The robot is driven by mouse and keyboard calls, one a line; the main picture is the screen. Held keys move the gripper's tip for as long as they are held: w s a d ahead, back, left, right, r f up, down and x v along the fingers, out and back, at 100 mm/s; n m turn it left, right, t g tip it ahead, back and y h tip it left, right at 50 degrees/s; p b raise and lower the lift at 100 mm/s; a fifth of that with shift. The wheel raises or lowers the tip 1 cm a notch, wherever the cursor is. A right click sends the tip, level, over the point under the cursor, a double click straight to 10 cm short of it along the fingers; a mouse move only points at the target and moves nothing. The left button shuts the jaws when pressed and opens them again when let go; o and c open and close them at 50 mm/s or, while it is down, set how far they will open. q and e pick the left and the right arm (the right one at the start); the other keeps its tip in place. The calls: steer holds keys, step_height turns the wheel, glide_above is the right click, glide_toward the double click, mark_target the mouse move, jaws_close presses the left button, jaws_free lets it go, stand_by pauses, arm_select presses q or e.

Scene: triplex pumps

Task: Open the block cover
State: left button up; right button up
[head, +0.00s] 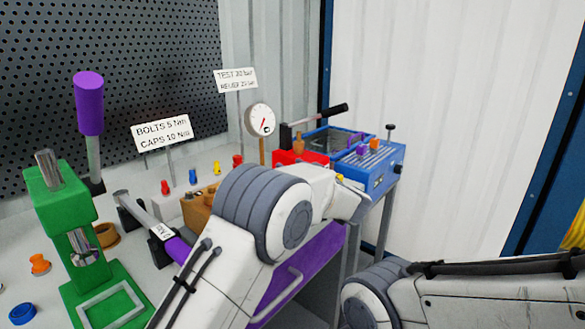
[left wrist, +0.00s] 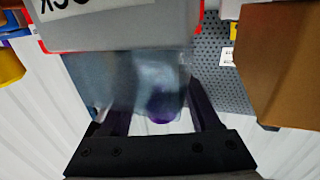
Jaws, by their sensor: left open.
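My left gripper (left wrist: 155,98) is open, with its two dark fingers apart in the left wrist view. A see-through, greyish panel (left wrist: 135,80) shows beyond and between the fingers; I cannot tell whether they touch it. A purple rounded thing (left wrist: 162,110) shows between the fingers. In the head view my left arm reaches across the bench, and its wrist end hides much of what lies behind. I cannot clearly make out which part is the block cover. My right arm shows at the lower right, with its gripper out of view.
A green press (head: 65,215) and a purple-handled lever (head: 89,105) stand at the left. A gauge (head: 262,122) stands behind my arm. A blue unit (head: 380,165) with coloured parts stands at the right end beside a red box (head: 300,157). Small coloured caps dot the bench.

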arm_select(q)
jaws_close()
stand_by(1.5)
